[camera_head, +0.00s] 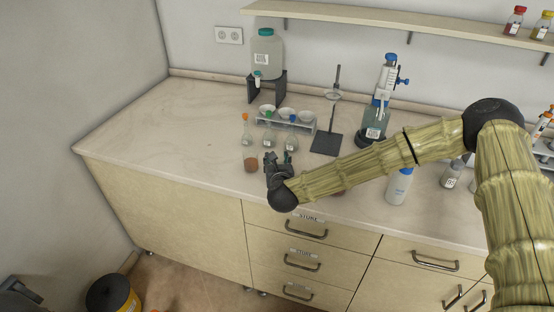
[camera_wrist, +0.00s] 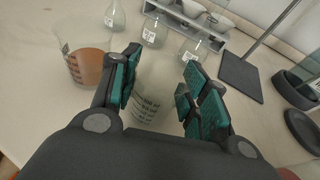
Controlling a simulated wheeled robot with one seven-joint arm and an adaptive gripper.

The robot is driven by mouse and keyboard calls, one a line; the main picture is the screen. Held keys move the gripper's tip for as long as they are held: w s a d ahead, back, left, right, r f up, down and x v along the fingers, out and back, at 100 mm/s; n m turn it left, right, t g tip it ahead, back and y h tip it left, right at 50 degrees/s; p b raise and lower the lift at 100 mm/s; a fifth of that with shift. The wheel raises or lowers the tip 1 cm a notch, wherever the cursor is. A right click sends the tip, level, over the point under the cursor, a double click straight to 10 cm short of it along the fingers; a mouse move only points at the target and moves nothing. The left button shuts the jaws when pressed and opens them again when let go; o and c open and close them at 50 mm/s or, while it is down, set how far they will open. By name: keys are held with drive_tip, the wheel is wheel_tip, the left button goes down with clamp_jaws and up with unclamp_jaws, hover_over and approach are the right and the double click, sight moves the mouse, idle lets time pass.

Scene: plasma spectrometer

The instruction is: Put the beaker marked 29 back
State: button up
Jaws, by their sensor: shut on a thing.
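My gripper (camera_head: 277,162) is over the front of the bench, low near the worktop. In the wrist view its teal-padded fingers (camera_wrist: 157,95) are shut on a clear glass beaker (camera_wrist: 152,108) with printed graduations. The beaker looks clear inside, and the number 29 cannot be read on it. The fingers and palm hide much of it. In the head view the gripper hides it, and I cannot tell whether it touches the worktop. A second beaker (camera_head: 250,163) with reddish-brown contents stands just left of my gripper; it also shows in the wrist view (camera_wrist: 86,62).
A ring stand (camera_head: 327,143), dispenser bottle (camera_head: 374,130) and white wash bottle (camera_head: 398,187) are to the right. The worktop (camera_head: 170,130) is clear at left.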

drive_tip(key=shift+f, duration=0.2)
drive_tip(key=o, duration=1.1)
drive_tip(key=shift+c, duration=0.2)
drive_tip(key=shift+r, duration=0.2)
drive_tip(key=shift+s, duration=0.4)
drive_tip(key=b+v, duration=0.3)
drive_tip(key=v, duration=0.8)
drive_tip(key=shift+s+r, duration=0.1)
